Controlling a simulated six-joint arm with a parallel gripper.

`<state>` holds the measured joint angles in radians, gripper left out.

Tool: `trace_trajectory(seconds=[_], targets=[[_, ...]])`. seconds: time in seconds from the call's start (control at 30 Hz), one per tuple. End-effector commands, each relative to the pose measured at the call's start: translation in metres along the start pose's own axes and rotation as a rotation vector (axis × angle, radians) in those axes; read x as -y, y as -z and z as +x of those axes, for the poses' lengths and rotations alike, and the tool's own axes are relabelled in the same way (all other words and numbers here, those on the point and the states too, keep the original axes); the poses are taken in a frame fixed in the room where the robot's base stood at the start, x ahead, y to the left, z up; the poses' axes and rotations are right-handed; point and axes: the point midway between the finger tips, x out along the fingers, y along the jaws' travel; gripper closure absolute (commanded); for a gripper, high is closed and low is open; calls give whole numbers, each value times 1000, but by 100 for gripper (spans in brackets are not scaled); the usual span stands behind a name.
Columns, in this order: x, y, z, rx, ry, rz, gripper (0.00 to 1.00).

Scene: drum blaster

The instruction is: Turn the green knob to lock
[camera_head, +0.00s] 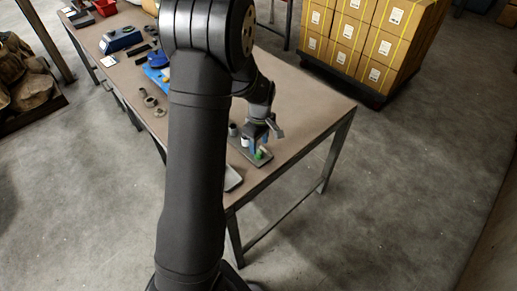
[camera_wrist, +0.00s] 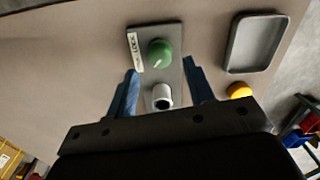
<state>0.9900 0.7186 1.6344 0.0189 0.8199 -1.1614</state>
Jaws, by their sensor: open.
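The green knob (camera_wrist: 160,53) is mounted on a dark panel (camera_wrist: 176,75) with a white label (camera_wrist: 134,52) beside it that seems to read "LOCK". A pale line marks the knob's face. A white-grey cylinder (camera_wrist: 161,97) stands on the same panel, nearer my gripper. My gripper (camera_wrist: 160,80) is open, its two blue fingers on either side of the panel, with nothing held between them. The knob lies just beyond the fingertips in the wrist view. In the head view, my gripper (camera_head: 254,143) is above the panel, close to the green knob (camera_head: 261,154).
A grey tray (camera_wrist: 255,43) and a yellow-orange round thing (camera_wrist: 239,90) are right of the panel in the wrist view. The table (camera_head: 305,100) is clear toward its right corner. Stacked boxes (camera_head: 365,40) stand on the floor behind it. Tools and parts lie farther left.

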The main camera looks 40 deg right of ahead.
Motion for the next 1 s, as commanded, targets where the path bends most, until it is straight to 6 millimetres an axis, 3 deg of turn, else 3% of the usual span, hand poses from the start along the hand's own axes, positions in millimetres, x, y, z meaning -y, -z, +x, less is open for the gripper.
trace_trajectory(seconds=[0.1, 0.23, 0.6, 0.63, 0.83, 1.0], targets=[[0, 0, 20, 1, 2, 0, 51], [0, 0, 32, 0, 1, 0, 51], [0, 0, 38, 0, 0, 0, 51], [0, 0, 38, 0, 0, 0, 53], [0, 0, 38, 0, 0, 0, 93], [0, 0, 38, 0, 0, 4, 96]])
